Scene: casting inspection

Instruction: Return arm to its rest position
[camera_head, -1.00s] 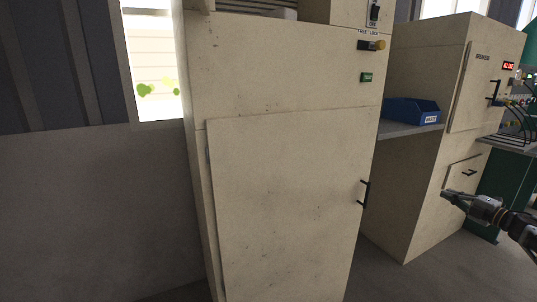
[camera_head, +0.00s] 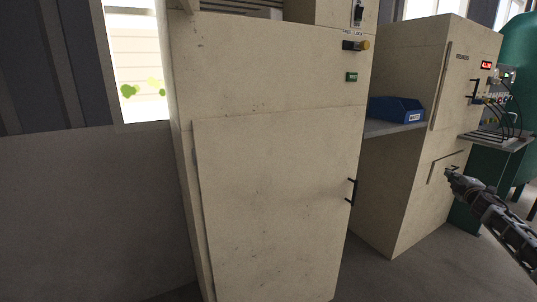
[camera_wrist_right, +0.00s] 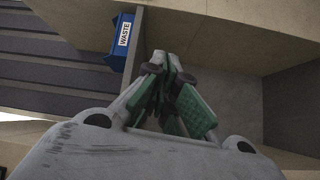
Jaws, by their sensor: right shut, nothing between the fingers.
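My right gripper (camera_head: 452,174) is at the right of the head view, in front of the lower part of the second beige cabinet, with my arm running down to the lower right corner. In the right wrist view its fingers (camera_wrist_right: 168,68) are closed together and hold nothing. It appears apart from the cabinets. My left gripper is not in either view.
A large beige cabinet (camera_head: 270,200) with a shut door and black handle (camera_head: 351,192) fills the middle. A blue bin (camera_head: 395,109) sits on a shelf (camera_head: 385,129) between it and the second cabinet (camera_head: 415,90). The wrist view shows the bin's WASTE label (camera_wrist_right: 124,34). Green equipment (camera_head: 520,70) stands far right.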

